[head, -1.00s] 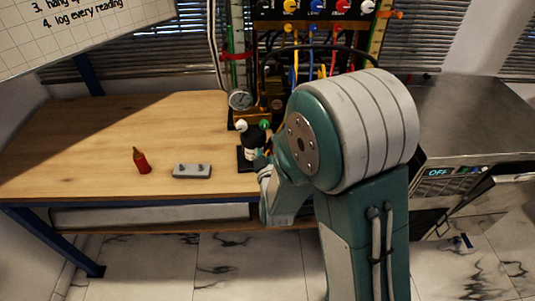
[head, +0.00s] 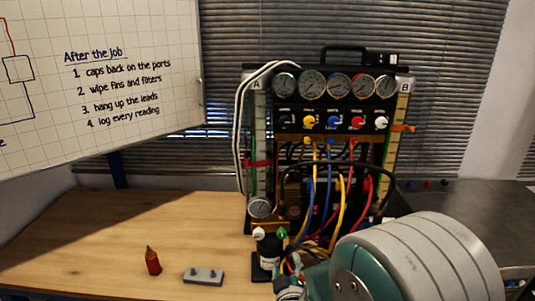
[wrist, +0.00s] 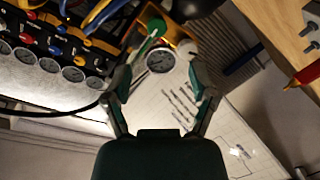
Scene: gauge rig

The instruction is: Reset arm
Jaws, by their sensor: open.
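My gripper (wrist: 161,80) is open in the wrist view, its two fingers spread with nothing held between them. Beyond the fingers are a small round gauge (wrist: 160,60) and a green knob (wrist: 157,27); that view is turned nearly upside down.
The gauge rig (head: 330,100) with hoses and coloured knobs stands behind my arm. A red bottle (head: 153,263) and a grey block (head: 204,276) are on the wooden bench (head: 90,235), whose left part is clear. A whiteboard (head: 150,90) hangs at upper left.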

